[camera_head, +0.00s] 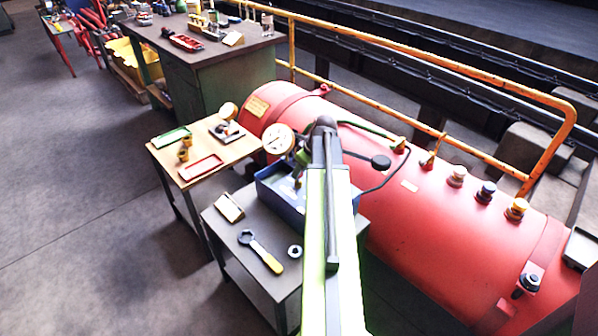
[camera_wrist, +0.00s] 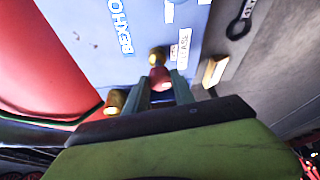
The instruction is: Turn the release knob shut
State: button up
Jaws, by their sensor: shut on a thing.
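The release knob (camera_wrist: 159,76) is a red round knob in the wrist view, in front of a blue panel (camera_wrist: 140,15). A white label (camera_wrist: 184,50), seemingly reading RELEASE, is beside it. My gripper (camera_wrist: 162,84) is shut on the red knob, with one finger on each side. In the head view the blue box (camera_head: 274,196) stands on a small grey table. My arm hides the knob and my fingertips there. I cannot tell how far the knob is turned.
Brass fittings (camera_wrist: 115,101) and (camera_wrist: 156,55) sit close to my fingers. A gauge (camera_head: 278,139) rises by the box. A wrench (camera_head: 262,252) and nut (camera_head: 295,251) lie on the table. A red tank (camera_head: 425,235) with an orange rail (camera_head: 450,42) is at right; the left floor is clear.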

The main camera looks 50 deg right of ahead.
grip_shut()
jog(key=shift+a, duration=0.15)
jog(key=shift+m, duration=0.3)
jog(key=m+h, duration=0.1)
jog(key=m, duration=0.2)
jog(key=shift+a+m+h, duration=0.1)
jog(key=shift+m+h, duration=0.2)
jog(key=m, duration=0.2)
jog(key=m+g+h, duration=0.1)
jog(key=m, duration=0.1)
jog(key=shift+a+m+h, duration=0.1)
jog(key=shift+m+h, duration=0.2)
jog(key=m, duration=0.1)
jog(key=m+g, duration=0.1)
jog(key=m, duration=0.1)
jog(key=m+h, duration=0.1)
jog(key=m, duration=0.1)
jog(key=shift+w+a+g, duration=0.1)
jog(key=shift+w+g, duration=0.2)
jog(key=shift+g, duration=0.1)
jog(key=shift+w+m+g+h, duration=0.1)
jog(key=shift+m+g+h, duration=0.4)
jog(key=shift+m, duration=1.5)
